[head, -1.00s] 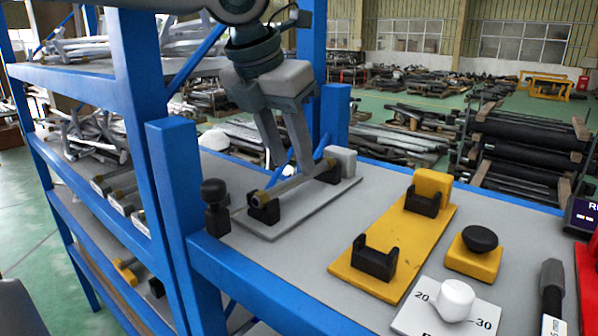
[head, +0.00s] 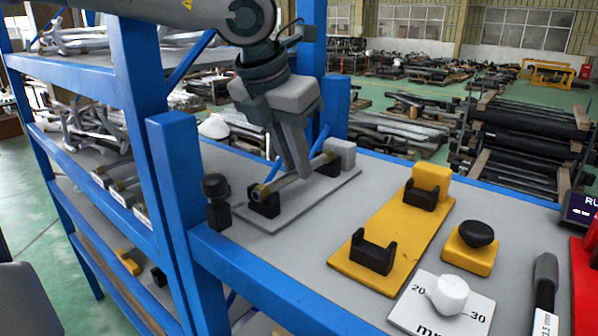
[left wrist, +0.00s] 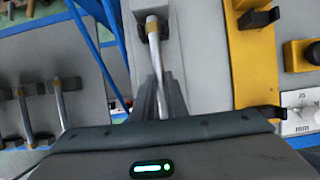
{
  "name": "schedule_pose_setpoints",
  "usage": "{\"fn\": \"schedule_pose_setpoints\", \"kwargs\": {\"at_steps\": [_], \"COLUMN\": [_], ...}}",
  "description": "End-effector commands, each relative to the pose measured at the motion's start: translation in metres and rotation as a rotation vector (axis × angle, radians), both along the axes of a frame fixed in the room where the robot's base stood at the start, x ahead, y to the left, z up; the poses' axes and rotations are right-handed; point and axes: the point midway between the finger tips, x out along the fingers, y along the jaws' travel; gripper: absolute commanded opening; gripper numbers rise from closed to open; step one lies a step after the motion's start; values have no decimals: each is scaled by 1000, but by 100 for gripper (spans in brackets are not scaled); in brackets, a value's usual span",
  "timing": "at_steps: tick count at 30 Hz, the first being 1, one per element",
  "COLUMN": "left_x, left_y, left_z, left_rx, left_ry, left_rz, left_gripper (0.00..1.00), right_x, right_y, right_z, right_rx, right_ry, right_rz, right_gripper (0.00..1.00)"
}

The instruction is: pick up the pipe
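The pipe (head: 285,183) is a slim silver tube with a brass-coloured end. It lies across black cradles on a grey plate (head: 320,202) on the shelf top. My left gripper (head: 298,172) comes down from above with its fingers close together around the middle of the pipe. In the left wrist view, the pipe (left wrist: 157,55) runs between the two dark fingers (left wrist: 158,90), which look closed against its sides; its brass band is beyond them. The pipe still appears to rest in its cradles. My right gripper is not in view.
A yellow plate (head: 385,240) with two empty black cradles lies to the right. Near it are a yellow block with a black knob (head: 472,247) and a white dial (head: 448,294). Blue posts (head: 180,190) stand at left; a black knob (head: 216,190) is near the pipe's end.

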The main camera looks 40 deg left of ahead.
Motion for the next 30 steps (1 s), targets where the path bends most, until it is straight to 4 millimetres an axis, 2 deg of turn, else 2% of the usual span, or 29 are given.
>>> {"fn": "schedule_pose_setpoints", "kwargs": {"at_steps": [11, 14, 20, 30], "left_x": [1, 1, 1, -48], "left_y": [0, 0, 0, -41], "left_z": [4, 11, 37, 76], "left_rx": [1, 1, -1, 3], "left_ry": [-3, -5, -6, -7], "left_rz": [0, 2, 3, -1], "left_gripper": [0, 0, 0, 0], "right_x": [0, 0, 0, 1], "right_y": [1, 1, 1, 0], "right_z": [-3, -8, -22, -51], "right_rx": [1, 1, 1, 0], "right_ry": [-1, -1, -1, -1], "right_rz": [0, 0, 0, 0], "right_gripper": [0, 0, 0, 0]}}
